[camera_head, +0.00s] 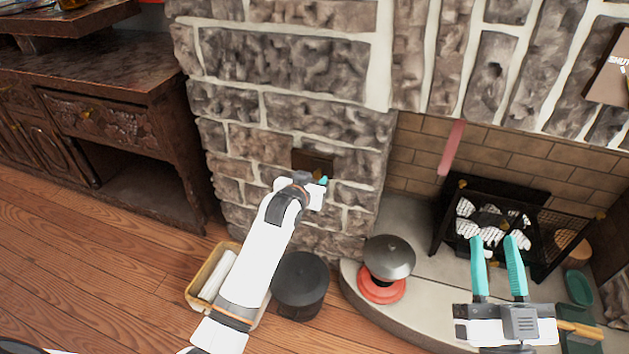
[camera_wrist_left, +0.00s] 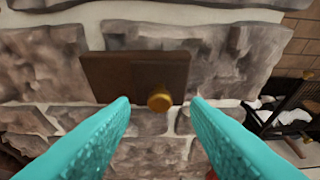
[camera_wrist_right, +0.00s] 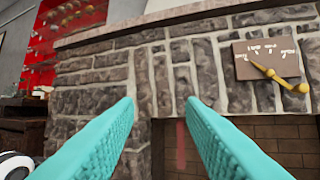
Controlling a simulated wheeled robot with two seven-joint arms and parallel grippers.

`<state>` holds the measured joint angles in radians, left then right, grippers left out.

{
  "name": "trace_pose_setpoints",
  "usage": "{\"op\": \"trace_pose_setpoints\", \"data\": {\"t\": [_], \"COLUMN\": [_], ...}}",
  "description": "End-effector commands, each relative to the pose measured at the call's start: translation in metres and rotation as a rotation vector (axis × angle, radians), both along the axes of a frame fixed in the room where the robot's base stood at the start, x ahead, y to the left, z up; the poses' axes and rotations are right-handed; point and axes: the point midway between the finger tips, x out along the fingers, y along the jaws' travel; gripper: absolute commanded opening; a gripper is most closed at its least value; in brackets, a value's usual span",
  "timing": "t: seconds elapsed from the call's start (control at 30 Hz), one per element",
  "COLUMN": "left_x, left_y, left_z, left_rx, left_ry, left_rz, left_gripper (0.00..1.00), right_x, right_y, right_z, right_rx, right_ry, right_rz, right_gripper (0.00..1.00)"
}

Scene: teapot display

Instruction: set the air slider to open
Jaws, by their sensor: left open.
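A dark brown plate (camera_wrist_left: 112,75) with a round brass knob (camera_wrist_left: 159,102), seemingly the air slider, is on the stone wall. The knob sits at the plate's lower right. The plate also shows in the head view (camera_head: 309,157), partly hidden by my left gripper. My left gripper (camera_head: 322,182) is open in front of the plate. In the left wrist view its teal fingers frame the knob from either side, and I cannot tell whether they touch it. My right gripper (camera_head: 493,238) is open and empty above the hearth, in front of the fireplace.
A lettered plate (camera_wrist_right: 284,68) with a brass lever (camera_wrist_right: 272,73) is on the upper right wall. The grate (camera_head: 535,225), a grey lid (camera_head: 389,257) over a red ring, a black bucket (camera_head: 300,281) and a box (camera_head: 199,291) stand below. A carved cabinet (camera_head: 95,115) is at left.

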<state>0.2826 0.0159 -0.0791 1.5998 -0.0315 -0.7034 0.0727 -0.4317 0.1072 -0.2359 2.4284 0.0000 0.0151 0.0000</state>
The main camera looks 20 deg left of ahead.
Motion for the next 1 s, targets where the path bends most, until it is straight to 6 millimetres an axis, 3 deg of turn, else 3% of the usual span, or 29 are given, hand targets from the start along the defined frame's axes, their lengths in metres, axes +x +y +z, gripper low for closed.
{"op": "trace_pose_setpoints", "data": {"t": [0.3, 0.7, 0.97, 1.0], "left_x": [0.021, 0.024, 0.024, 0.023], "left_y": [-0.001, -0.001, -0.001, -0.001], "left_z": [-0.01, -0.01, -0.01, -0.01], "left_rx": [0.0, 0.0, 0.0, 0.0], "left_ry": [0.0, 0.0, 0.0, 0.0], "left_rz": [0.0, 0.0, 0.0, 0.0], "left_gripper": [0.43, 0.43, 0.0, 0.0], "right_x": [-0.017, -0.021, -0.021, -0.021], "right_y": [0.0, -0.001, -0.001, -0.001], "right_z": [0.027, 0.032, 0.032, 0.032], "right_rx": [0.06, 0.071, 0.07, 0.07], "right_ry": [-0.213, -0.247, -0.246, -0.246], "right_rz": [0.012, 0.014, 0.013, 0.013], "right_gripper": [0.36, 0.36, 0.36, 0.36]}}
